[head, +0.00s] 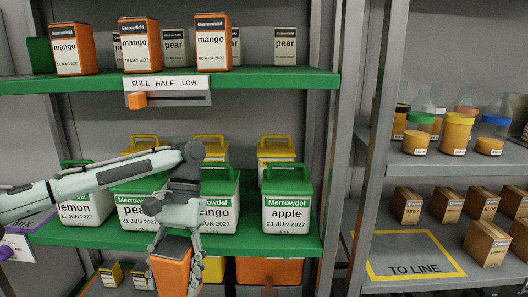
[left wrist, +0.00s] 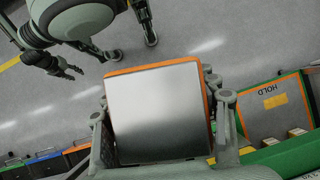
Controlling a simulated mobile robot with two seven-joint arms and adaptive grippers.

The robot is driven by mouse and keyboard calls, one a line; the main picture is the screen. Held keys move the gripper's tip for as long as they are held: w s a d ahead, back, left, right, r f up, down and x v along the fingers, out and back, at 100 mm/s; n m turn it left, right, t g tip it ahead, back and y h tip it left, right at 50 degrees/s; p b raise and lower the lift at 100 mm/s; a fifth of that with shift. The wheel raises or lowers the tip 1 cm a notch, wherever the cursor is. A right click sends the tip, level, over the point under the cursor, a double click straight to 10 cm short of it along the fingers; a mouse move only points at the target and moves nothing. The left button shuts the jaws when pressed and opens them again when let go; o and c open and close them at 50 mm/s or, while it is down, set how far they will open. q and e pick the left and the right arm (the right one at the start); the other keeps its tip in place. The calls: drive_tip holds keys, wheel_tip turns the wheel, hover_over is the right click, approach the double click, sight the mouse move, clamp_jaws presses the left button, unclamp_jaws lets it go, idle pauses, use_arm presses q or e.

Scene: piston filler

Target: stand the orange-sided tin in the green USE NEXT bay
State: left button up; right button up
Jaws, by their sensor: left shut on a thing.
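The orange-sided tin (head: 172,274) is held in my left gripper (head: 178,250), in front of the green-edged middle shelf and low in the head view. In the left wrist view its plain silver face (left wrist: 155,112) fills the middle, with orange edges, and the fingers (left wrist: 165,125) lie along its two sides. The tin is clear of the shelves as far as I can see. No USE NEXT lettering shows in either view, so I cannot tell which place is that bay. My right gripper (left wrist: 62,68) appears small at the upper left of the wrist view; its opening is unclear.
Green-lidded tins, including apple (head: 289,210), fill the middle shelf (head: 275,243). Mango and pear tins stand above a FULL HALF LOW slider (head: 168,92). A HOLD area (left wrist: 270,100) lies right in the wrist view. The right rack holds jars, boxes and a TO LINE area (head: 415,262).

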sight(166, 292)
use_arm(q)
drive_tip(key=shift+s+a+f+n+h, duration=0.15)
drive_tip(key=shift+s+a+f+n, duration=0.1)
drive_tip(key=shift+f+n, duration=0.15)
drive_tip(key=shift+s+a+f+n+h, duration=0.2)
drive_tip(key=shift+a+f+n, duration=0.1)
drive_tip(key=shift+f, duration=0.25)
drive_tip(key=shift+s+a+f+n+h, duration=0.15)
drive_tip(key=shift+s+a+f+n, duration=0.15)
drive_tip(key=shift+f, duration=0.15)
drive_tip(key=shift+w, duration=0.1)
drive_tip(key=shift+d, duration=0.1)
